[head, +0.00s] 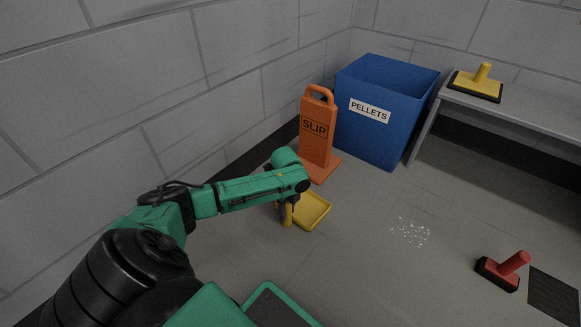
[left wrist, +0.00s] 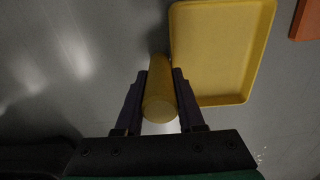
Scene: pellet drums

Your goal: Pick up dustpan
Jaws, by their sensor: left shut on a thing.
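The yellow dustpan (head: 314,210) is at floor level in front of the orange slip sign. Its flat tray with a raised rim also shows in the left wrist view (left wrist: 222,55), right of its round upright handle (left wrist: 159,106). My left gripper (left wrist: 160,74) is shut on that handle, one finger on each side. In the head view my left forearm and wrist hide most of the gripper and part of the handle. I cannot tell whether the tray touches the floor. My right gripper is not in view.
An orange slip sign (head: 316,138) and a blue pellets bin (head: 378,130) stand by the wall. A bench (head: 520,117) holds a yellow-handled brush (head: 478,84). Spilled pellets (head: 411,231), a red-handled brush (head: 505,270) and a dark mat (head: 554,296) are on the floor at right.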

